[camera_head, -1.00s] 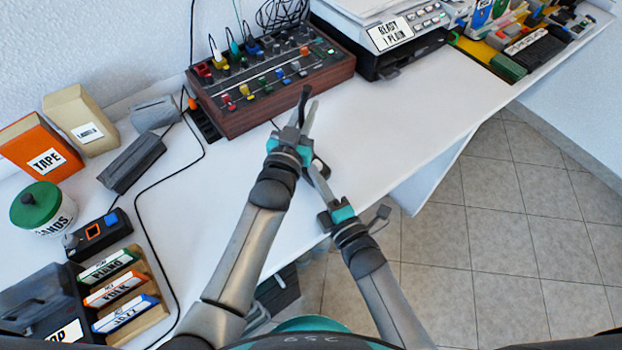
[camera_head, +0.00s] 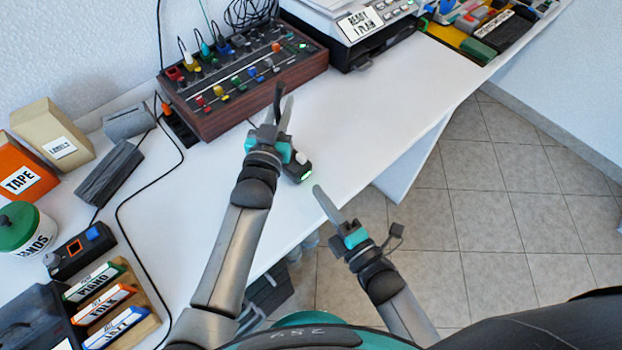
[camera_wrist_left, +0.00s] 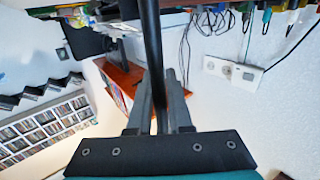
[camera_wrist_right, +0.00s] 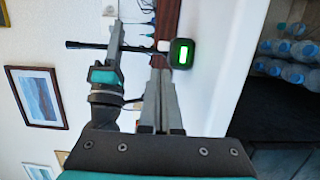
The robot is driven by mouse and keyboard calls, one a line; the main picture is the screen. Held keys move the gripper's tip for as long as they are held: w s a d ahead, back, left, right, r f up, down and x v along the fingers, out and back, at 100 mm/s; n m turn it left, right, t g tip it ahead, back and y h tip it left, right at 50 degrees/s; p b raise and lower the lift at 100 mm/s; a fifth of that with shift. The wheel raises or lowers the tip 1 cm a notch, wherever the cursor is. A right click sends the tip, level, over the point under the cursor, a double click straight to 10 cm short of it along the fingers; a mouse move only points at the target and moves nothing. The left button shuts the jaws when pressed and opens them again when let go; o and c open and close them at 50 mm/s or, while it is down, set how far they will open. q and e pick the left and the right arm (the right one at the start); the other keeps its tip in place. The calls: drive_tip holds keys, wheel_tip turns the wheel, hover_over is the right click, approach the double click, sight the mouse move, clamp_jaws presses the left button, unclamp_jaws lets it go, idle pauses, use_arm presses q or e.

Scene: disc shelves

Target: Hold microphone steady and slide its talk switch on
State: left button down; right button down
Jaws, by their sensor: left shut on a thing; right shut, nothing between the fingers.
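The microphone has a small dark base (camera_head: 297,168) on the desk near its front edge, with a white switch and a lit green light. In the right wrist view the base (camera_wrist_right: 182,66), its glowing green window and the white switch (camera_wrist_right: 163,45) show clearly. My left gripper (camera_head: 281,108) is shut on the microphone's thin black stem (camera_head: 277,93); the stem also runs between the fingers in the left wrist view (camera_wrist_left: 152,45). My right gripper (camera_head: 318,190) is shut and empty, just right of and below the base, apart from it. The switch's exact position is hard to tell.
Boxes, a green-lidded jar (camera_head: 25,228) and a card rack (camera_head: 140,312) crowd the left. The desk (camera_head: 385,105) right of the microphone is clear.

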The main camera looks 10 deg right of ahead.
drive_tip(key=shift+v, duration=1)
use_arm(q)
drive_tip(key=c, duration=0.8)
unclamp_jaws()
drive_tip(key=shift+o, duration=0.2)
